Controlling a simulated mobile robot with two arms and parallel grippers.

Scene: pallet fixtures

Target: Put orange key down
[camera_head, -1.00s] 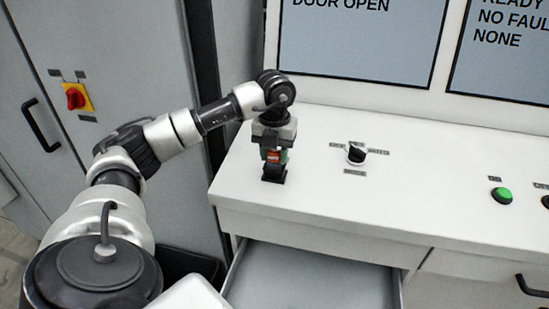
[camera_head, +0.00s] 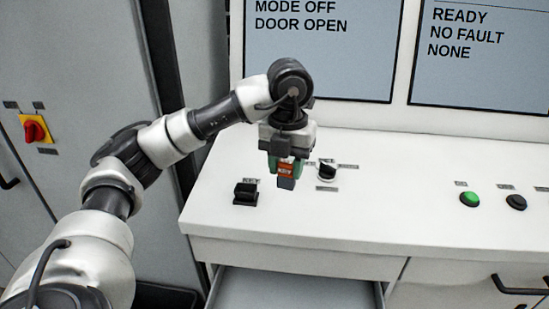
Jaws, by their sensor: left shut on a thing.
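The orange key (camera_head: 286,169) is a small orange piece with dark lettering. It sits between the fingers of my left gripper (camera_head: 286,172), which is shut on it and points down above the white console top. The key appears clear of the surface. To its left a black key switch block (camera_head: 246,192) stands on the console, with a label behind it, apart from the gripper. My right gripper is not in view.
An open drawer (camera_head: 290,290) is below the front edge. Screens stand behind.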

